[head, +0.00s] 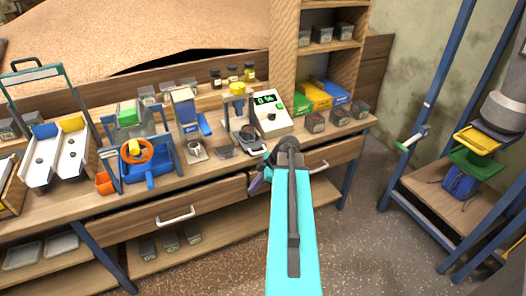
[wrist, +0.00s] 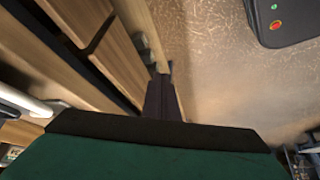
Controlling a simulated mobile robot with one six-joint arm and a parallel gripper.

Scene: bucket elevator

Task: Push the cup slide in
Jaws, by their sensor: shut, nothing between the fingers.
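What looks like the cup slide is a small dark tray with a round cup (head: 248,134) under the yellow-topped stand (head: 237,88) on the bench. A pale handle (head: 258,150) is at its front, close to the bench edge. How far out the slide sits I cannot tell. My gripper (head: 258,180) is just in front of the bench edge, below the slide and apart from it, partly hidden by my arm. In the wrist view my gripper (wrist: 164,97) shows dark fingers closed together, with nothing between them. The slide cannot be made out in the wrist view.
The white meter (head: 269,115) stands right of the slide. A blue device with an orange wheel (head: 136,152) is further left. Drawers with white handles (head: 175,216) lie under the bench top. Open floor (head: 365,225) separates the bench from the blue frame (head: 432,115).

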